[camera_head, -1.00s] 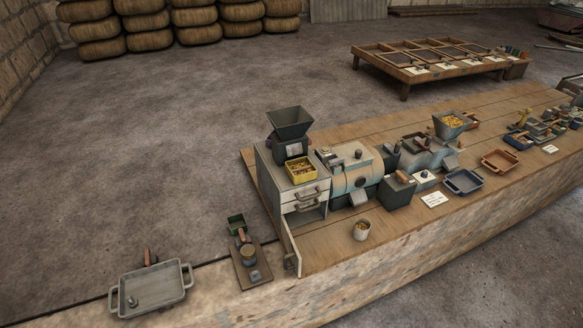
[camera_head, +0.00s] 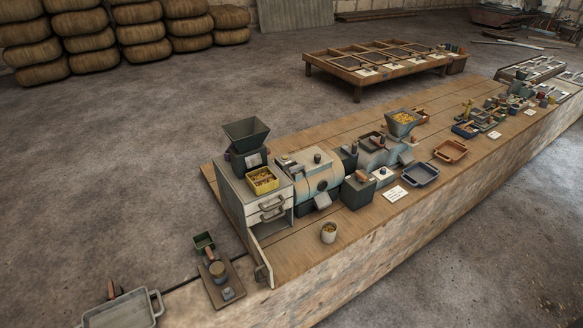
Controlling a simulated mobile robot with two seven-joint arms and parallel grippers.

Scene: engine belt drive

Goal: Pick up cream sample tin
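A small cream tin (camera_head: 328,232) with yellowish-brown contents stands upright on the wooden bench top (camera_head: 290,250), near its front edge. It is in front of the blue and cream drum machine (camera_head: 316,180) and to the right of the cream drawer cabinet (camera_head: 236,198). Nothing touches it or covers it. Neither of my grippers shows in this view.
A yellow box (camera_head: 262,180) sits on the cabinet, beside a dark hopper (camera_head: 246,135). A blue tray (camera_head: 421,174), a brown tray (camera_head: 450,151) and a white card (camera_head: 397,194) lie on the bench. A grey tray (camera_head: 122,311) is at lower left. Bench around the tin is clear.

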